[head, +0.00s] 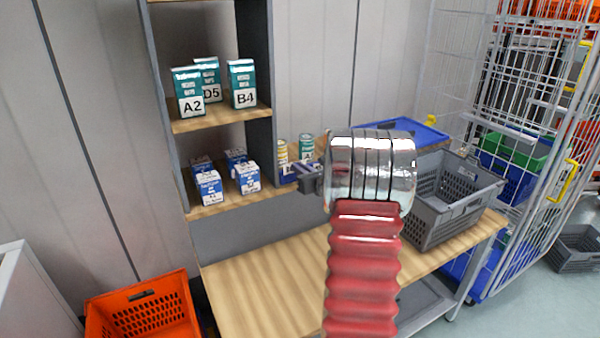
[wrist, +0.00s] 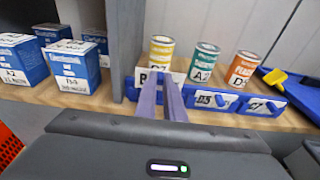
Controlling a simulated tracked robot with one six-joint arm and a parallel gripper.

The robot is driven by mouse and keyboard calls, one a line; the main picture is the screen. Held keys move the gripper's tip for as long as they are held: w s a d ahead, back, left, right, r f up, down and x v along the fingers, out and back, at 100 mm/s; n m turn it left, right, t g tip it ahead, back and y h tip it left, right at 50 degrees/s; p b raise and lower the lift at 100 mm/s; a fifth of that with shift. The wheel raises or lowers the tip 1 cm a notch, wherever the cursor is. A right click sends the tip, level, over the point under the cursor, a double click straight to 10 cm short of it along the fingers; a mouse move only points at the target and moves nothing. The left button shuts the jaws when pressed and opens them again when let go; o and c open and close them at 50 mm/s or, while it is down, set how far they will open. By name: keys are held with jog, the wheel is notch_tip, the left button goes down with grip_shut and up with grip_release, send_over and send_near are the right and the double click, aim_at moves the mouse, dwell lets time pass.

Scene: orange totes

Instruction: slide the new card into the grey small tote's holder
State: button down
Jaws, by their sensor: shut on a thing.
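My gripper (head: 312,180) is in front of the lower shelf, partly hidden by my wrist in the head view. In the wrist view its two fingers (wrist: 172,88) are closed together on a white card (wrist: 150,77) with dark print, of which a "B" shows. The card is at the left end of a blue card rail (wrist: 240,106), in front of a yellow can; I cannot tell whether it touches the rail. The grey tote (head: 425,218) stands on the bench, right of my arm. My arm covers its left part, and its card holder cannot be made out.
Yellow, green and orange cans (wrist: 205,62) stand behind the rail. Blue-white boxes (head: 247,178) stand to the left, beyond a grey upright. A blue tray (head: 425,131) lies behind the tote. A wire cage (head: 500,180) stands at right. The bench's left front (head: 265,290) is clear.

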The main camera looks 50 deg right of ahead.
jog(key=shift+s+r, duration=0.15)
jog(key=shift+r, duration=1.35)
jog(key=shift+a, duration=0.1)
